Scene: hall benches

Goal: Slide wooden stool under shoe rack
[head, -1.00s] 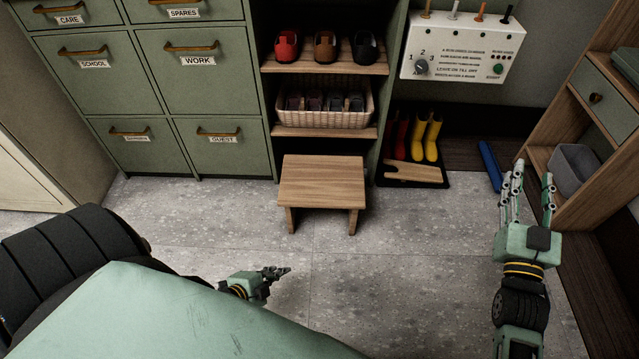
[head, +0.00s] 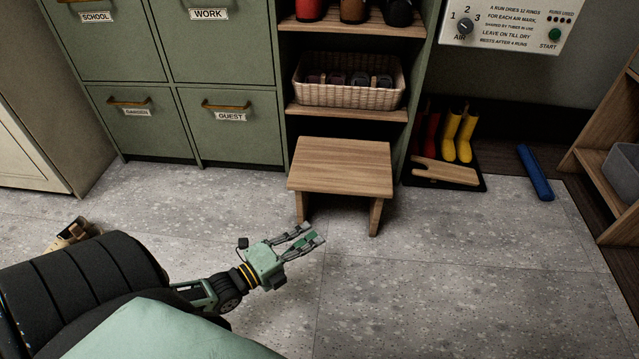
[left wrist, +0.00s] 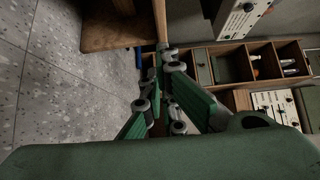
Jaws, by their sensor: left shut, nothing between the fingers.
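The wooden stool (head: 341,166) stands upright on the floor in front of the shoe rack (head: 346,113). Its seat hides the space under the rack's lowest visible shelf, so I cannot tell whether its back edge is under it. The rack holds shoes above and a wicker basket (head: 349,92) below. My left gripper (head: 308,238) is shut and empty, just in front of the stool near its left front leg, apart from it. In the left wrist view, the left fingers (left wrist: 165,95) show with part of a wooden surface, likely the stool (left wrist: 112,30), above left. My right gripper is not in view.
Green drawers (head: 233,125) stand left of the rack. Right of it, red and yellow boots (head: 458,135) and a wooden bootjack (head: 446,171) sit on a black tray (head: 471,184). A blue roll (head: 535,172) lies farther right. The grey floor (head: 440,280) in front is clear.

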